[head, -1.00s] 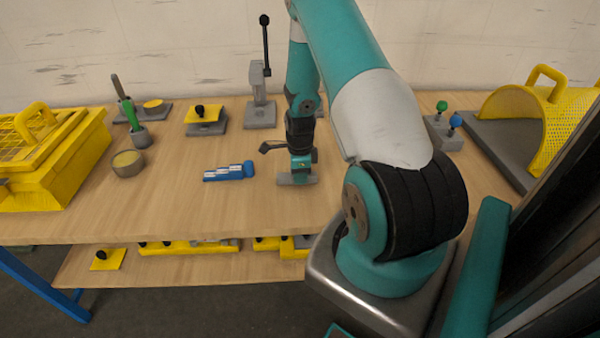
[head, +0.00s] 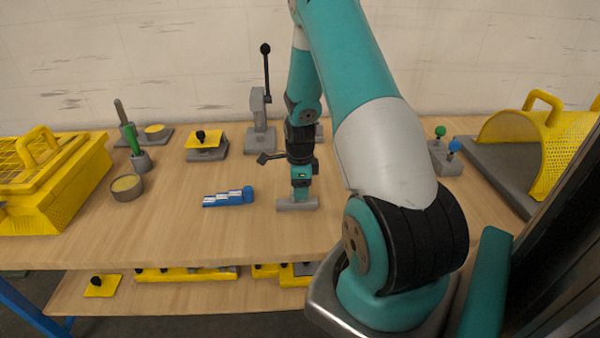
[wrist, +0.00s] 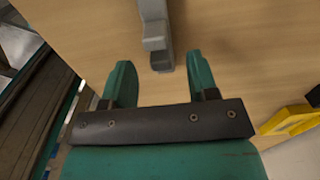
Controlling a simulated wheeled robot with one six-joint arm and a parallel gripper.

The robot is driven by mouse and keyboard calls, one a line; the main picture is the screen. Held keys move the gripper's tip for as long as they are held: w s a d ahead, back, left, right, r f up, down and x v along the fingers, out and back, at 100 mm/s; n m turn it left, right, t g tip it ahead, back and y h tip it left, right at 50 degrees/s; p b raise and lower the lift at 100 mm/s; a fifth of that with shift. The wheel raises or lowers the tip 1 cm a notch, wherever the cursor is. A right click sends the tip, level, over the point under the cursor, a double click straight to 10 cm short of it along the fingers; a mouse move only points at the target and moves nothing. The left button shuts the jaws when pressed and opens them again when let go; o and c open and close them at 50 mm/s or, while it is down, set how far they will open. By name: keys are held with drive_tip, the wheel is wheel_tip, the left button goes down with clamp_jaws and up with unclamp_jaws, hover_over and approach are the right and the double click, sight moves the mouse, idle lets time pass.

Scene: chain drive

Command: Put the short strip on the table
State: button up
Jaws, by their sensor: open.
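A short grey piece (head: 297,205), which looks like the short strip, lies on the wooden table (head: 165,225) below my gripper (head: 300,192). In the wrist view the grey piece (wrist: 154,30) has a notched end and reaches down between the tips of my two teal fingers. My gripper (wrist: 160,62) is open there, with a gap on both sides of the grey piece. A blue stepped holder (head: 228,197) with pale bars lies to the left of the grey piece.
A yellow mesh box (head: 45,190) and a round tin (head: 127,187) stand left. A grey lever stand (head: 261,130) and a yellow-topped block (head: 206,143) are behind. A yellow guard (head: 565,145) stands right. Table around the blue holder is clear.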

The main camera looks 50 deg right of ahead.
wheel_tip(320, 180, up, 7)
drive_tip(key=shift+b, duration=0.3)
drive_tip(key=w+a+r+n+y, duration=0.1)
drive_tip(key=a+r+n, duration=0.35)
drive_tip(key=a, duration=0.25)
drive_tip(key=a+r+n+t, duration=0.1)
drive_tip(key=a+r+n, duration=0.2)
drive_tip(key=a+n, duration=0.35)
drive_tip(key=w+a+r+n+y, duration=0.1)
drive_tip(key=a+r+n, duration=0.3)
drive_tip(key=a, duration=0.4)
drive_tip(key=s+a+r+n+y, duration=0.1)
drive_tip(key=s+a+r+n, duration=0.3)
drive_tip(key=s+a+n, duration=0.4)
drive_tip(key=s+a+r+n+g+y, duration=0.1)
drive_tip(key=s+a+r+n, duration=0.3)
drive_tip(key=s+a+n, duration=0.5)
drive_tip(key=n, duration=0.3)
drive_tip(key=shift+a, duration=0.25)
drive_tip(key=shift+w+r, duration=0.1)
drive_tip(key=shift+c, duration=0.5)
